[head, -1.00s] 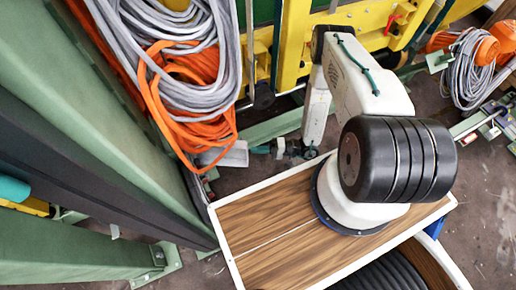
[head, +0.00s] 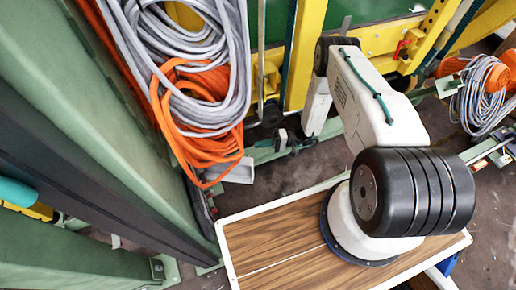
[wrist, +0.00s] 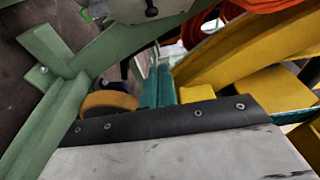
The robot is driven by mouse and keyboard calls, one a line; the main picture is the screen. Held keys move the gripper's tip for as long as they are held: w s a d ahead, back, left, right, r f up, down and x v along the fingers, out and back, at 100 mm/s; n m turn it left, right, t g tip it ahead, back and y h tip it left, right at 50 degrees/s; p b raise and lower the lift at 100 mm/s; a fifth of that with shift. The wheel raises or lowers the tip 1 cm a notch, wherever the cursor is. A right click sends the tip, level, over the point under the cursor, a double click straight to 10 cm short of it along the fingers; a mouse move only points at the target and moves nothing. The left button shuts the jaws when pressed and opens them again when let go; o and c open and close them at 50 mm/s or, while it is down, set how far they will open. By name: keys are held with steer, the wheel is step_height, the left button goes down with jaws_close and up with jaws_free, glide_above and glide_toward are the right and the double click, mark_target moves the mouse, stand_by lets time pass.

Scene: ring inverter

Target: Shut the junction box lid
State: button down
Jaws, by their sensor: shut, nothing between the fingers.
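I cannot make out a junction box or its lid for certain. A small light grey flat piece (head: 237,171) sits below the hanging cables in the head view; I cannot tell whether it is the lid. My gripper (head: 279,141) is small in the head view, at the end of my white arm, shut and empty, to the right of and a little above that piece. I cannot tell whether it touches anything. The wrist view shows a worn grey panel (wrist: 180,157) with a black screwed edge strip; what it belongs to is unclear.
Grey and orange cables (head: 195,75) hang at upper left beside a green beam (head: 110,150). Yellow framework (head: 300,55) stands behind my arm. Another cable coil (head: 482,100) lies at right. Some bare floor (head: 300,172) shows below my gripper.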

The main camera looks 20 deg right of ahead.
mark_target(226, 166)
steer(key=s+a, duration=0.2)
steer(key=a, duration=0.7)
steer(key=shift+s+a, duration=0.2)
steer(key=shift+s, duration=0.15)
steer(key=shift+s, duration=0.15)
